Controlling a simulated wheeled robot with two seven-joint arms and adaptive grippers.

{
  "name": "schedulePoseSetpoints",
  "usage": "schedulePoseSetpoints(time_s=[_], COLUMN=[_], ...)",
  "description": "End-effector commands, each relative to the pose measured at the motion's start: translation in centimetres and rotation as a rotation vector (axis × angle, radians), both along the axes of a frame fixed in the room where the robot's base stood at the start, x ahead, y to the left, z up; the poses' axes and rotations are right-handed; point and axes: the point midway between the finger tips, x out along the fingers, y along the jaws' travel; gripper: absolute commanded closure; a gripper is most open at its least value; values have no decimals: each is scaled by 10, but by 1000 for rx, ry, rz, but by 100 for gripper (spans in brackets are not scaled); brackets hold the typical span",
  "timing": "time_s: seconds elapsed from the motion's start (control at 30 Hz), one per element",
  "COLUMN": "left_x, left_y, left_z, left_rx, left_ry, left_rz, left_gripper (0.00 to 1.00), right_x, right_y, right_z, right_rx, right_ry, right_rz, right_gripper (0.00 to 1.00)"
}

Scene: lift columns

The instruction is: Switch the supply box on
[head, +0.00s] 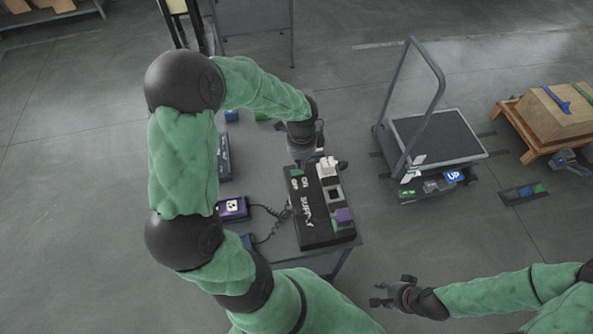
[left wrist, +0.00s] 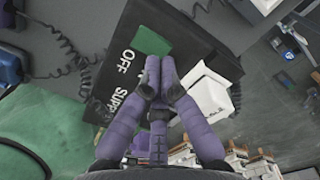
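The black supply box (head: 308,232) lies on a grey table, with white "OFF" and "SUPPLY" lettering. It also shows in the left wrist view (left wrist: 185,30), with a green patch beside "OFF". A white block-shaped part (head: 327,167) stands at the box's far end; it is right of my fingers in the left wrist view (left wrist: 210,97). My left gripper (head: 318,163) is over the far end of the box. Its fingertips (left wrist: 159,68) are together with nothing seen between them; contact with the box cannot be told. My right gripper (head: 382,293) is empty, fingers apart, right of the table.
A purple socket box (head: 233,208) with a coiled black cable sits left of the supply box. A grey trolley (head: 438,137) and a crate on a pallet (head: 556,115) stand right. Floor between is clear.

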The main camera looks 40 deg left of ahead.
Motion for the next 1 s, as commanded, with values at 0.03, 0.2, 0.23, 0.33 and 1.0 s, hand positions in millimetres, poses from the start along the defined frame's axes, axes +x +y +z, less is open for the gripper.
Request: schedulePoseSetpoints(time_s=[0.03,0.2,0.23,0.33,1.0], left_x=[0,0,0,0,0], left_y=[0,0,0,0,0], left_z=[0,0,-1,-2,-10], left_rx=[0,0,0,0,0], left_ry=[0,0,0,0,0], left_rz=[0,0,0,0,0], left_gripper=[100,100,100,100,100], right_x=[0,0,0,0,0], right_y=[0,0,0,0,0], right_z=[0,0,0,-1,-7], right_rx=[0,0,0,0,0], right_ry=[0,0,0,0,0], right_rz=[0,0,0,0,0], right_gripper=[60,60,60,60,60])
